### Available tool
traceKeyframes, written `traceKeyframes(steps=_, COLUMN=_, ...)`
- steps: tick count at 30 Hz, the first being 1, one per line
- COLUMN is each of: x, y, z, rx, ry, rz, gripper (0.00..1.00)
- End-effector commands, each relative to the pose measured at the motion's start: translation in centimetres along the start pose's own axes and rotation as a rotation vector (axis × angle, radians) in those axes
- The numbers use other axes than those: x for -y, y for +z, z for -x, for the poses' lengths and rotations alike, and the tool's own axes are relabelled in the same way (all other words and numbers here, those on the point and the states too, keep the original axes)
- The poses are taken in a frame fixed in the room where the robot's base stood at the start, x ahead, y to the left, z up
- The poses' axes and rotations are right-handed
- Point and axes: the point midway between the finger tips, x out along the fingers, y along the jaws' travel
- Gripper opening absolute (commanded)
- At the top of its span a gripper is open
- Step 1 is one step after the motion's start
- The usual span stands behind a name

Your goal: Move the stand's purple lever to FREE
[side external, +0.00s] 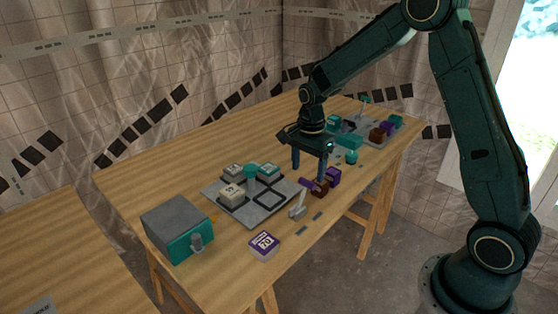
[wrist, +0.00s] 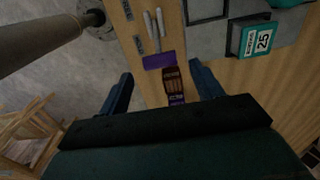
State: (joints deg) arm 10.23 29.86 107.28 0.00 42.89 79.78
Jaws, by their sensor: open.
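The purple lever (side external: 305,184) stands at the front edge of the table, beside the grey stand plate (side external: 268,215), on a grey metal arm. In the wrist view its purple handle (wrist: 158,61) lies just ahead of my fingertips, with pale metal rods beyond it. My gripper (side external: 309,172) is open, pointing down above the table behind the lever; it also shows in the wrist view (wrist: 161,73) with nothing between its fingertips. Small dark label plates (side external: 317,216) lie by the lever; I cannot read FREE on them.
A brown block (side external: 320,188) and a purple block (side external: 333,177) sit close to my gripper and the lever. Several weight blocks and a teal knob (side external: 250,172) are on the plate. A 70 block (side external: 264,245) and a grey-teal box (side external: 178,230) stand nearer. The table's back left is clear.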

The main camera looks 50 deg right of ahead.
Motion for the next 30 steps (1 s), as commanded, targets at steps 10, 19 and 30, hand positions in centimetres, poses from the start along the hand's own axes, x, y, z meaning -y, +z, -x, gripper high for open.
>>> traceKeyframes(steps=10, x=-0.1, y=0.0, z=-5.1, rx=0.0, ry=0.002, rz=0.0, gripper=0.65)
traceKeyframes(steps=19, x=0.0, y=0.0, z=-7.1, rx=0.0, ry=0.001, rz=0.0, gripper=0.65)
traceKeyframes(steps=30, x=0.0, y=0.0, z=-7.2, rx=0.0, ry=-0.001, rz=0.0, gripper=0.54)
